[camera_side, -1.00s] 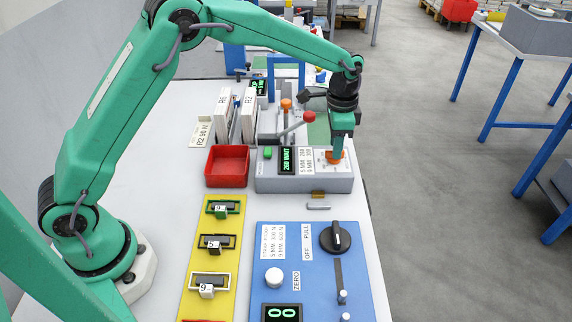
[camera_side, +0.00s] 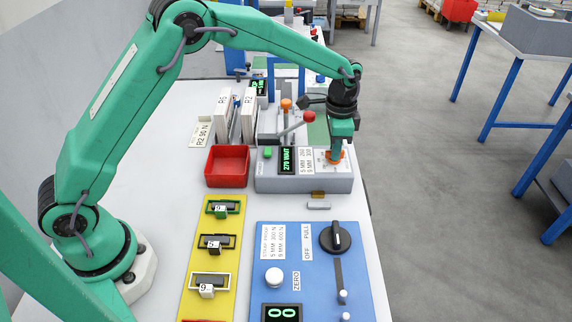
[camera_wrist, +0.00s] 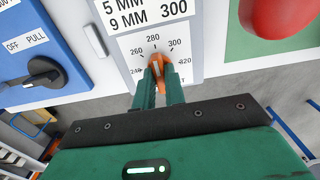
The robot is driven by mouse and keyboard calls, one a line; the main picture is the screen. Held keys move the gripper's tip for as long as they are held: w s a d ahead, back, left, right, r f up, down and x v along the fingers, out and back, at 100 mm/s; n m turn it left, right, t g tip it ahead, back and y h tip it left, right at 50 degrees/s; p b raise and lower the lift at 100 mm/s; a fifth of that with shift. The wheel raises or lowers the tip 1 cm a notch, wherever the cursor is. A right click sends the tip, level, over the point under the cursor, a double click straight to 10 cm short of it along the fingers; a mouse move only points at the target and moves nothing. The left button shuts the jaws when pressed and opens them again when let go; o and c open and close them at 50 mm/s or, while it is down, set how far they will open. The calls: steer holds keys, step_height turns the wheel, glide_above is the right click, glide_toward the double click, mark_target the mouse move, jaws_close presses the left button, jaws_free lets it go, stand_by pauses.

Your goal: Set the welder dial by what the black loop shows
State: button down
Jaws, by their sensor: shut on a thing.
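The orange welder dial (camera_wrist: 157,61) sits on a white scale marked 240 to 320 in the wrist view. My gripper (camera_wrist: 160,80) is shut on the dial, its green fingers on either side. In the side view my gripper (camera_side: 337,150) stands down on the grey welder box (camera_side: 300,184), partly hiding the dial. The box's display (camera_side: 287,160) reads 270 WAIT. A card (camera_wrist: 148,14) above the scale shows 5 MM and 9 MM 300; the 5 MM value is cut off there. The black loop (camera_side: 230,241) lies on the yellow board with a tag that looks like 5.
The yellow board (camera_side: 190,262) also holds a green loop (camera_side: 230,208) and a white loop (camera_side: 225,280) tagged 9. A red tray (camera_side: 228,180) is left of the welder. A red-knobbed lever (camera_side: 309,117) rises behind it. A blue panel (camera_side: 300,270) with a black knob is in front.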

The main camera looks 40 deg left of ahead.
steer(key=n, duration=0.8)
steer(key=shift+n, duration=0.3)
stand_by(0.4)
steer(key=shift+r, duration=0.1)
steer(key=c, duration=1.5)
jaws_free()
steer(key=shift+o, duration=0.2)
